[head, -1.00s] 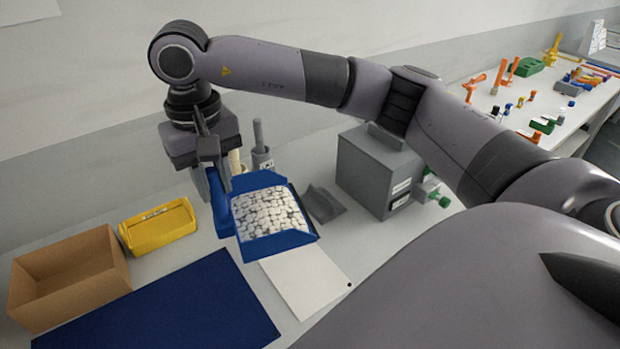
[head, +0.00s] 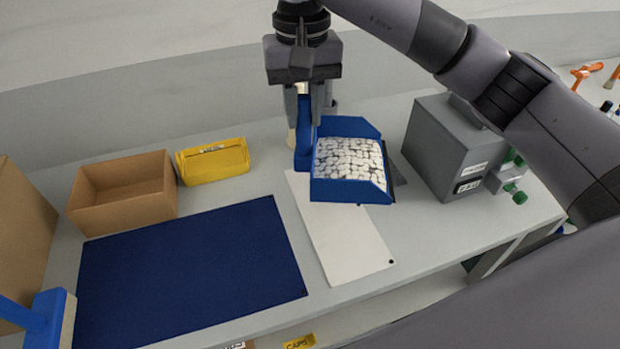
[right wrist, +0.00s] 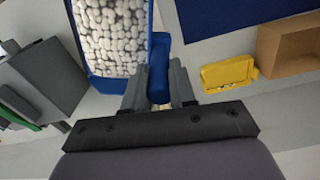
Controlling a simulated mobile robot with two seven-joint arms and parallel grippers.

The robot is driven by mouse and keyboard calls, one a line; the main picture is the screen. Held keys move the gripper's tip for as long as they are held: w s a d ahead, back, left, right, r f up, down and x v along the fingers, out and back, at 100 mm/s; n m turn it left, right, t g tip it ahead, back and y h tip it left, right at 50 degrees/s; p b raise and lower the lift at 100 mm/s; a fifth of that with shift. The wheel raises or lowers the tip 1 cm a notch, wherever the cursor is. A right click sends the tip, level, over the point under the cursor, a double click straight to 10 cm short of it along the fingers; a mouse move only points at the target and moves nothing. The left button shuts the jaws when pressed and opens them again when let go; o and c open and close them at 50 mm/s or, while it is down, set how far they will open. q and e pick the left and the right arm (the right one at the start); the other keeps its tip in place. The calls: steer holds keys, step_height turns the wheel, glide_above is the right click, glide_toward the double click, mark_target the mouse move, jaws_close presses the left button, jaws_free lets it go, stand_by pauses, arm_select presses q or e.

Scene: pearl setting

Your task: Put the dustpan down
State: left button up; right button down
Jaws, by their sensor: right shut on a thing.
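The blue dustpan (head: 350,190) is full of small white pieces (head: 349,163). My right gripper (head: 306,115) is shut on its upright blue handle (head: 303,148). In the right wrist view the two fingers (right wrist: 160,85) clasp the blue handle from both sides, and the dustpan (right wrist: 112,85) with the white pieces lies beside them. The pan appears above the far part of a white board (head: 345,238) on the grey table; I cannot tell whether it touches. My left gripper is not in view.
A dark blue mat (head: 195,265) lies at the left front. Behind it stand an open cardboard box (head: 125,205) and a yellow bin (head: 213,162). A grey box (head: 445,150) with green knobs stands right of the dustpan. The front part of the white board is bare.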

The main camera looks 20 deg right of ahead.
step_height(320, 180, down, 14)
steer(key=shift+r+p, duration=0.2)
steer(key=shift+p, duration=0.25)
steer(key=shift+f, duration=0.15)
steer(key=c, duration=0.9)
jaws_free()
